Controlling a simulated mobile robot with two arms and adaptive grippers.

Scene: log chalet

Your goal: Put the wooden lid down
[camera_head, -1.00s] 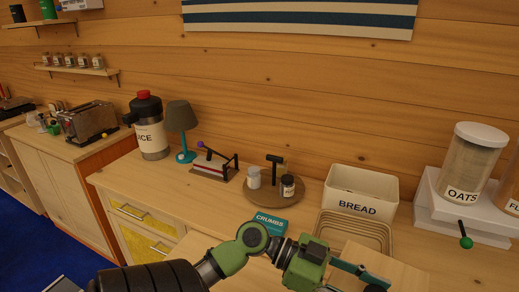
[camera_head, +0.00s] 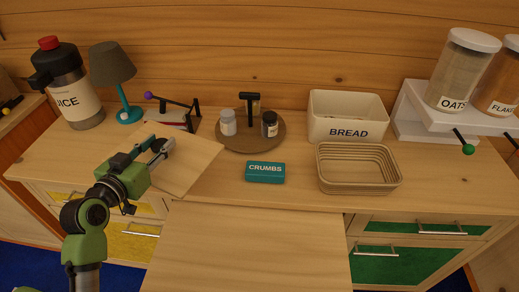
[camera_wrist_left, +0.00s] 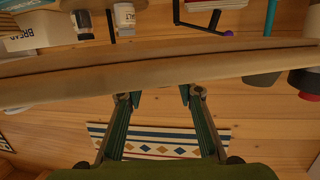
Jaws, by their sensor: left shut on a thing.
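The wooden lid (camera_head: 197,160) is a flat, pale, square board over the left part of the counter, in front of the lamp. My left gripper (camera_head: 163,148) is shut on it at its left side. In the left wrist view the lid (camera_wrist_left: 160,68) shows nearly edge-on as a wide band across the picture, at the fingertips (camera_wrist_left: 157,97). I cannot tell whether its underside touches the counter. The white BREAD bin (camera_head: 347,114) stands open at the back, without a lid on it. My right gripper is not in view.
A teal CRUMBS box (camera_head: 265,172) and a ribbed basket (camera_head: 358,183) lie right of the lid. A round tray (camera_head: 252,147) with small jars, a lamp (camera_head: 112,68) and a JUICE dispenser (camera_head: 72,92) stand behind. A wooden board (camera_head: 250,250) juts out below; its top is bare.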

